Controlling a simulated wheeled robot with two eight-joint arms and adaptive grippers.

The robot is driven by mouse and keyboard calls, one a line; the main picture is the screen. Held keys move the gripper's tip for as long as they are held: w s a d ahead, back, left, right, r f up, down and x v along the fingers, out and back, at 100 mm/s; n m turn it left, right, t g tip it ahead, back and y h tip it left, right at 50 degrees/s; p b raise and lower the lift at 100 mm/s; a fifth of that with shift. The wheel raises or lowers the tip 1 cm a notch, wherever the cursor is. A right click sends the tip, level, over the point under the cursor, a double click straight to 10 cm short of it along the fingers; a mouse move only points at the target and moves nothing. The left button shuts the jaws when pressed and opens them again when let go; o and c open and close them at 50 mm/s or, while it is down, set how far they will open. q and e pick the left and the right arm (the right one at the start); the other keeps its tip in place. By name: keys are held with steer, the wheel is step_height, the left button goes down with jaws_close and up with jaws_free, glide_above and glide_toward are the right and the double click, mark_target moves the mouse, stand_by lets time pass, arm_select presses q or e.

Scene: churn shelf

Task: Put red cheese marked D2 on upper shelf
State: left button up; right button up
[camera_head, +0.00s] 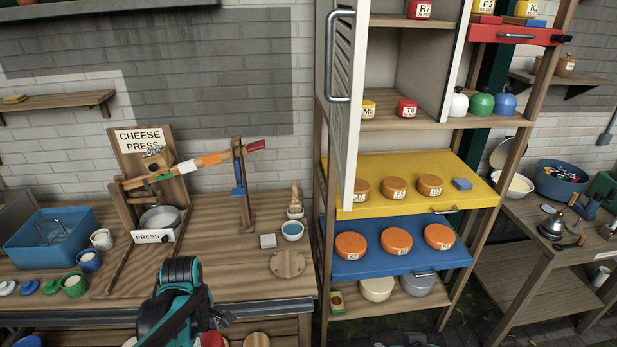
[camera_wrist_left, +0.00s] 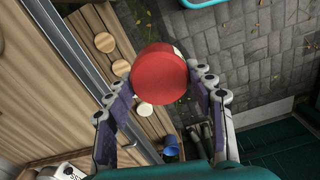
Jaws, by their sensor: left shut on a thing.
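My left gripper (camera_wrist_left: 160,88) is shut on a red round cheese (camera_wrist_left: 158,76), with a finger on each side of it in the left wrist view. A pale patch shows at the cheese's upper right edge, but I cannot read any mark. In the head view a bit of the red cheese (camera_head: 212,339) shows at the bottom edge, beside my left arm, low in front of the workbench. The shelf unit's upper boards (camera_head: 455,124) hold a small red block marked R7 (camera_head: 420,9), a red one marked T6 (camera_head: 406,109) and a yellow one marked M5 (camera_head: 368,109). My right gripper is out of view.
A white louvred door (camera_head: 341,110) stands open at the shelf unit's left side. A yellow shelf (camera_head: 405,166) and a blue shelf (camera_head: 350,265) below carry orange cheeses. A cheese press (camera_head: 152,235) stands on the workbench (camera_head: 240,270). White, green and blue bottles stand on the upper right.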

mark_target(219, 340)
arm_select(q)
steer(key=shift+s+d+f+m, duration=0.1)
steer(key=shift+s+f+m, duration=0.1)
steer(key=shift+m, duration=0.1)
steer(key=shift+w+d+f+m+b, duration=0.2)
steer(key=shift+w+f+m, duration=0.2)
steer(key=shift+w+m, duration=0.15)
steer(key=shift+w+d+f+m+b, duration=0.2)
steer(key=shift+w+f+m, duration=0.2)
steer(key=shift+m, duration=0.25)
steer(key=shift+w+d+f+m, duration=0.1)
steer(key=shift+d+f+m, duration=0.15)
steer(key=shift+m, duration=0.3)
steer(key=shift+w+d+f+m, duration=0.1)
steer(key=shift+f+m, duration=0.2)
steer(key=shift+m, duration=0.25)
steer(key=w+d+f+m+b, duration=0.3)
steer(key=f+m, duration=0.4)
steer(key=m, duration=0.5)
steer(key=shift+w+d+f, duration=0.2)
steer(key=shift+w+d, duration=0.05)
steer(key=shift+d, duration=0.5)
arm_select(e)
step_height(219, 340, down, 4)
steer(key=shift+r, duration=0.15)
arm_select(q)
steer(key=shift+r, duration=0.1)
